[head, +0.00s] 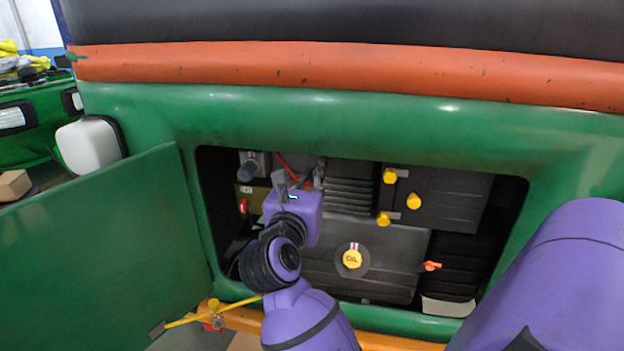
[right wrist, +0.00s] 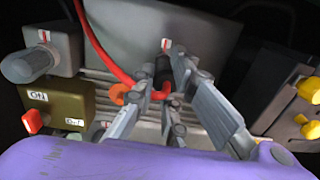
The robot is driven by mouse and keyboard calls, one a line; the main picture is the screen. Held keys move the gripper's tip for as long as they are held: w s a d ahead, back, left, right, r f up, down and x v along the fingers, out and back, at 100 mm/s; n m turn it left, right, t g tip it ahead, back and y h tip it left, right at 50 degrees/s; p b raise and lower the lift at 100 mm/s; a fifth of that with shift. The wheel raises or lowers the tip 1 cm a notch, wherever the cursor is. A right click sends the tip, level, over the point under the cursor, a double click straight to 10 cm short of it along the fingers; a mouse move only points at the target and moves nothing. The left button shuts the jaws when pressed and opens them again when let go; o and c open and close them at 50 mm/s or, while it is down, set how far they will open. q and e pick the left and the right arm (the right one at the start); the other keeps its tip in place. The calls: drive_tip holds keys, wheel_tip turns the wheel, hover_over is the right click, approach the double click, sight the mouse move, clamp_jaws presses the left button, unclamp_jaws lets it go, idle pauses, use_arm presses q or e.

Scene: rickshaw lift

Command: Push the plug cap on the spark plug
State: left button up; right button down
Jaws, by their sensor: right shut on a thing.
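The plug cap (right wrist: 163,72) is a small dark piece between the fingertips of my right gripper (right wrist: 165,88) in the right wrist view. A red cable (right wrist: 90,35) runs down from the upper left to the gripped area, with an orange piece (right wrist: 133,95) beside the left finger. In the head view my right gripper (head: 300,182) reaches into the upper left of the open engine bay and hides most of the cap. The spark plug cannot be made out; whether the cap touches it cannot be told. My left gripper is not in view.
The green door (head: 100,260) stands open at the left of the bay. Left of the gripper are a grey knob (right wrist: 30,65) and a switch box (right wrist: 58,108) with a red switch (right wrist: 35,121).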

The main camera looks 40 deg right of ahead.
drive_tip(key=c, duration=1.7)
unclamp_jaws()
drive_tip(key=shift+o, duration=0.9)
drive_tip(key=v, duration=0.8)
drive_tip(key=shift+s, duration=0.1)
